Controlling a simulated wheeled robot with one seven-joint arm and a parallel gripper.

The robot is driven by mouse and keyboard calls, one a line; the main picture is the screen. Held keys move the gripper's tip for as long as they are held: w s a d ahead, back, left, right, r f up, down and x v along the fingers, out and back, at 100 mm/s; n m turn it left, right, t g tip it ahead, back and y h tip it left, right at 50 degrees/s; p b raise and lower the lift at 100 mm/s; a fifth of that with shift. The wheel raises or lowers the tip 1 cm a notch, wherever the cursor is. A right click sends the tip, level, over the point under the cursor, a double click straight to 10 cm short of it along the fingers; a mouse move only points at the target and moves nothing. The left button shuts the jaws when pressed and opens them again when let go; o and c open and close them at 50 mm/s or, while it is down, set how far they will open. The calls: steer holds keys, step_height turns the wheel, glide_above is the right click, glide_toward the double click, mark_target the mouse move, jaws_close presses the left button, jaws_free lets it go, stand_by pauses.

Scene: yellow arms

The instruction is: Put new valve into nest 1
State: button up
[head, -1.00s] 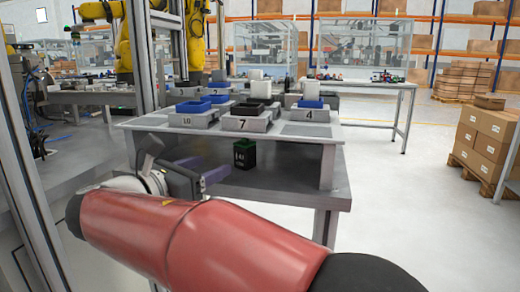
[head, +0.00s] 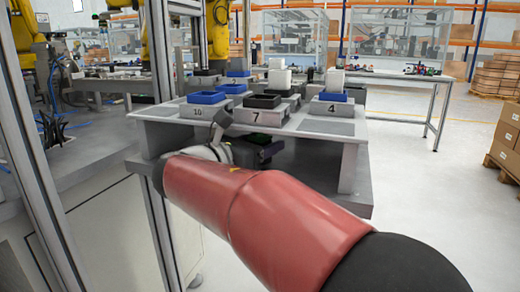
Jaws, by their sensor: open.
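My gripper (head: 268,151) is open at the front edge of the worktable, at the gap below the tabletop. It is small and dark here, and my red arm partly covers it. The dark, green-rimmed box on the lower shelf, seen in the earlier frame, is now hidden or cannot be told apart behind the gripper. Numbered nests stand on the tabletop: nest 10 (head: 192,111), nest 7 (head: 255,118) and nest 4 (head: 332,108). I can read no number 1. White blocks (head: 279,80) stand among the back nests; I cannot tell which thing is the new valve.
The table (head: 185,133) has a raised top above a lower shelf (head: 352,203). A metal frame post (head: 158,215) stands close on the left. Another table (head: 405,79) and glass enclosures are behind. Cardboard boxes (head: 507,135) stand at the right, with open floor between.

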steer(key=c, duration=1.2)
steer(key=shift+r, duration=0.1)
